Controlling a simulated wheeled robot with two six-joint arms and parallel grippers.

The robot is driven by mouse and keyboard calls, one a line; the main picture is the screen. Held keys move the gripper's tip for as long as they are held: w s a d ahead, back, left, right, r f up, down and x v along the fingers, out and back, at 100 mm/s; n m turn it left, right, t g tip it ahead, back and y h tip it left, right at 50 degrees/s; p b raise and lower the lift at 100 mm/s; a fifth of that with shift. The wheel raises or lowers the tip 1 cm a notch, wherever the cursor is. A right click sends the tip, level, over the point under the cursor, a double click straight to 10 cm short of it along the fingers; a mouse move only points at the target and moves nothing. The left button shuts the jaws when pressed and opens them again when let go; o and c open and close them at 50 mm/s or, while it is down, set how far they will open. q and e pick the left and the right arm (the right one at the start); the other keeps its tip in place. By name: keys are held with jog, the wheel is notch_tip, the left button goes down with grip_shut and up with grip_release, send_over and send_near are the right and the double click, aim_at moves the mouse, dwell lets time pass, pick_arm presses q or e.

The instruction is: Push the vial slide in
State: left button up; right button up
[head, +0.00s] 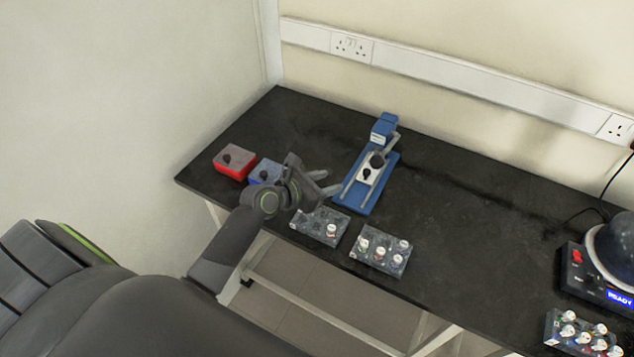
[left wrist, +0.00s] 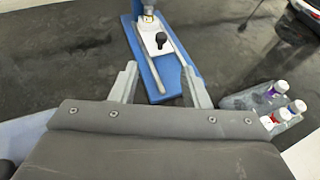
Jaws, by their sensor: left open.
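The vial slide (head: 361,179) is a small white carriage with a black knob, on a blue base (head: 352,204) between two grey rails. A blue block (head: 384,128) stands at the base's far end. In the left wrist view the white slide (left wrist: 149,27) and its knob show ahead, between my fingers. My left gripper (head: 328,184) is open and empty, just left of the base's near end in the head view. In the left wrist view its two fingers (left wrist: 160,82) are spread on either side of the blue base (left wrist: 164,88). I cannot tell whether they touch it. My right gripper is not in view.
A red box (head: 233,166) and a blue box (head: 262,174) stand left of my gripper. Vial racks (head: 312,226) (head: 368,258) lie near the front edge. A domed machine (head: 575,268) and another rack (head: 556,336) are at right. The bench's middle right is clear.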

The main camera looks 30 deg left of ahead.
pick_arm(q)
jog(key=shift+v, duration=1.5)
